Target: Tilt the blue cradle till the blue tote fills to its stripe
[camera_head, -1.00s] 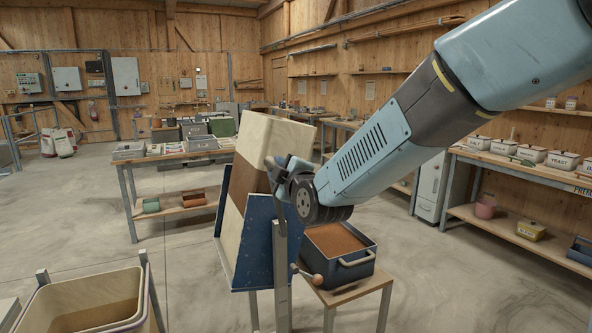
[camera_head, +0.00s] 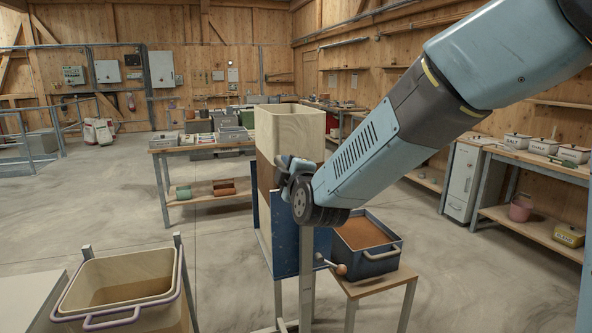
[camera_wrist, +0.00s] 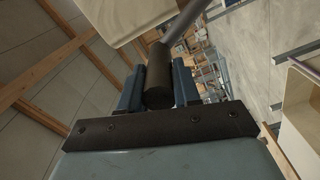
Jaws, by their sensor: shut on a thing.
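The blue cradle (camera_head: 305,245) stands close to upright on a grey frame, partly behind my arm. It holds a tall cream bin (camera_head: 290,122) with a brown load showing through its side. The blue tote (camera_head: 382,266) stands upright on a small wooden stand to the right of the cradle. Brown feed (camera_head: 362,233) lies in it, a little below the rim; I cannot make out a stripe. My gripper (camera_head: 287,163) is at the cradle's upper part. In the wrist view its fingers are shut on a dark round grip (camera_wrist: 158,78) at the end of a grey bar.
A cream container with a purple rim (camera_head: 128,288) stands at the front left. A lever with a round knob (camera_head: 340,269) sticks out beside the tote. A bench (camera_head: 205,147) stands behind, and shelves (camera_head: 545,165) stand at the right. The floor between is clear.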

